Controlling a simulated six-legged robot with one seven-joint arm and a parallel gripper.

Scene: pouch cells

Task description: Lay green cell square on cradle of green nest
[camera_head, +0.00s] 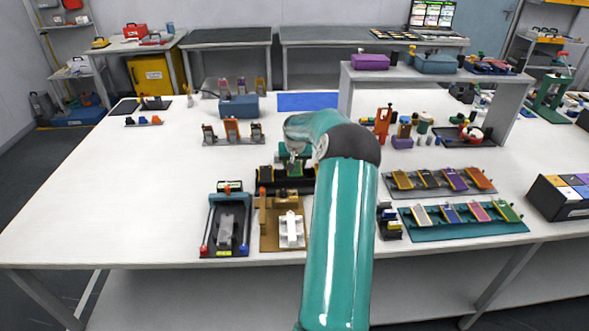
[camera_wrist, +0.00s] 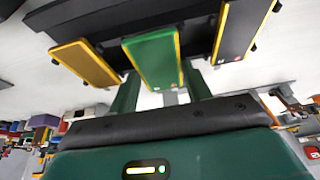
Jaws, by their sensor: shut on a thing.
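A green cell (camera_wrist: 152,58) with yellow edges sits between the fingers of my gripper (camera_wrist: 160,92) in the wrist view. My gripper is shut on it. The cell is still at the black rack (camera_wrist: 120,14), between a yellow-brown cell and a dark cell; whether it is lifted clear I cannot tell. In the head view my gripper is mostly hidden by my own arm above that rack (camera_head: 264,176). Two fixtures stand nearer the front: a dark one (camera_head: 214,240) with a grey cradle and a brown one (camera_head: 268,238) with a white cradle. I cannot tell which is the green nest.
A grey rack (camera_head: 440,194) and a teal rack (camera_head: 450,231) of coloured cells stand at the right. A rack with several upright items (camera_head: 233,141) and a blue box (camera_head: 239,106) are behind.

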